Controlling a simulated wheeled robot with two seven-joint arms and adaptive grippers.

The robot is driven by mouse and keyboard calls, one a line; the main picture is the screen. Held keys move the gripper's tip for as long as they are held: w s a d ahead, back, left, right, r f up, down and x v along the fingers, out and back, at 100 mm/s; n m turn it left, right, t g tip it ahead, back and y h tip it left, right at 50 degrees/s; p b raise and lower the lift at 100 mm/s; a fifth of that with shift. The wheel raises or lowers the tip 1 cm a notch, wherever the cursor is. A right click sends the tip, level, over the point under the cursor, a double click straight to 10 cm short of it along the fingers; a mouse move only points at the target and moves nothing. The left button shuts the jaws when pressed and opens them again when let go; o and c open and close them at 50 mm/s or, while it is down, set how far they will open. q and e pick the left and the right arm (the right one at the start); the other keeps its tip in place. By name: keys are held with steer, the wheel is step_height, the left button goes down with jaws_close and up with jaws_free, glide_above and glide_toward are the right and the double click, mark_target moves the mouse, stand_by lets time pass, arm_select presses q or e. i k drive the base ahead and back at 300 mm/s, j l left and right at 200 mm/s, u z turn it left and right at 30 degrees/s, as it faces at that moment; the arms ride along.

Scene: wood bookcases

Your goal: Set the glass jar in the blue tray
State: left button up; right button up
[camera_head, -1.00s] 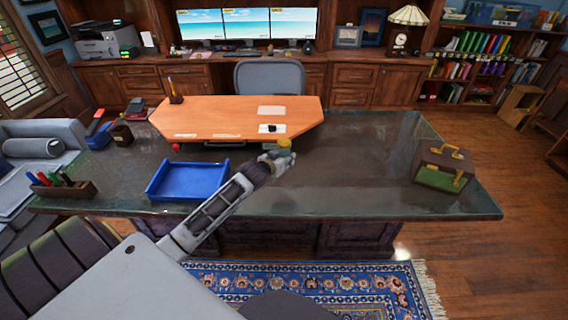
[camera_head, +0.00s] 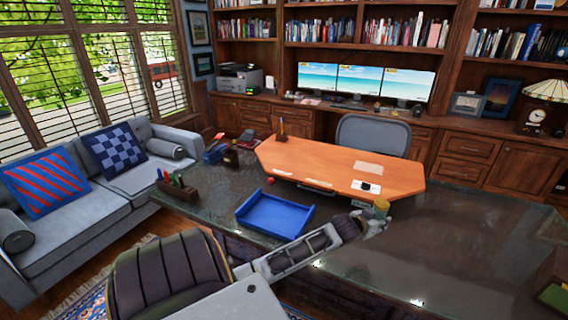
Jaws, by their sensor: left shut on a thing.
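The blue tray (camera_head: 247,218) lies on the dark desktop, left of my left gripper, and looks empty. My left gripper (camera_head: 375,219) is shut on the small glass jar (camera_head: 381,206), which has a yellowish top. The gripper hides the jar's lower part. The jar is to the right of the tray and apart from it, near the front corner of the orange desk panel; its height over the desktop is hard to tell. My right gripper is not in view.
The orange desk panel (camera_head: 330,165) lies behind the tray. A pen holder (camera_head: 178,192) stands to the tray's left, and a brown case (camera_head: 552,285) is at the right edge. The glossy desktop (camera_head: 460,235) right of my gripper is clear.

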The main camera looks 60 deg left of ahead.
mark_target(276, 215)
steer(key=i+u, duration=0.15)
steer(key=u, duration=0.25)
steer(key=i+u, duration=0.15)
steer(key=u, duration=0.25)
steer(key=i+u, duration=0.15)
steer(key=u, duration=0.25)
